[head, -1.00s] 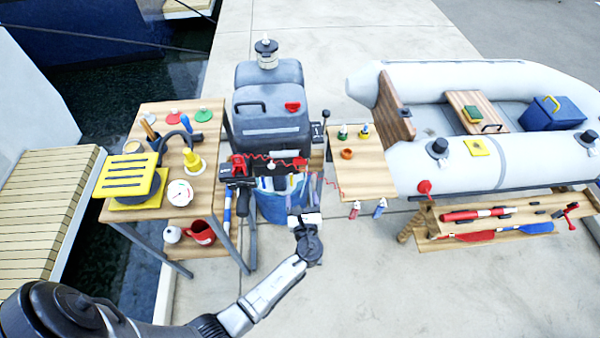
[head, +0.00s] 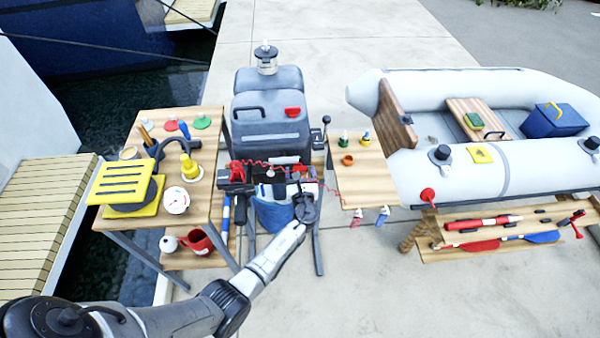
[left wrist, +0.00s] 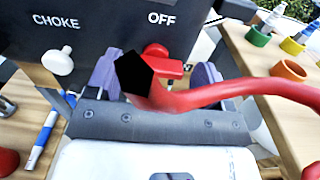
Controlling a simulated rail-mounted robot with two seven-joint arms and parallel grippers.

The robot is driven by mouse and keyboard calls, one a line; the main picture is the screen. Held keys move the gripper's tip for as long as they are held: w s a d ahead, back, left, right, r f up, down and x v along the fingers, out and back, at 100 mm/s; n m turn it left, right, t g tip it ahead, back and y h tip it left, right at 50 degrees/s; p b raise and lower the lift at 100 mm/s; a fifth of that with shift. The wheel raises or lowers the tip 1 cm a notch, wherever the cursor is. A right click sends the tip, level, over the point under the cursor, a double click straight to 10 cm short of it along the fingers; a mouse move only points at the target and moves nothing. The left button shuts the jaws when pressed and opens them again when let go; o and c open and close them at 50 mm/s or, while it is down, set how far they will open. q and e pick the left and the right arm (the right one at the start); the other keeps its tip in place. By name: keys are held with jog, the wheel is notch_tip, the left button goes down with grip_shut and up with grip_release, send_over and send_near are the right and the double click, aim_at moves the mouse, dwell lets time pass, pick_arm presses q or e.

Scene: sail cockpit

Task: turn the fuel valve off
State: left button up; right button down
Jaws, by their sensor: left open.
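The red fuel valve handle (left wrist: 158,66) sits under the word OFF on the dark motor panel (left wrist: 105,25) in the left wrist view. It has a rounded top and a flat bar lower down; its lower left part is hidden by a red cord and a black patch. My left gripper (left wrist: 155,84) is open, with one purple-grey finger on each side of the handle. I cannot tell whether they touch it. In the head view my left gripper (head: 302,188) is at the front of the grey outboard motor (head: 270,130), where the valve is hard to make out. My right gripper is not seen.
A red coiled cord (left wrist: 240,92) crosses close in front of the gripper. A white choke knob (left wrist: 60,61) is left of the valve. A wooden side table (head: 362,182) with small cups stands right of the motor, and a workbench (head: 203,203) stands left.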

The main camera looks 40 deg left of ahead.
pick_arm(q)
jog(key=shift+w+a, duration=0.25)
jog(key=c, duration=0.9)
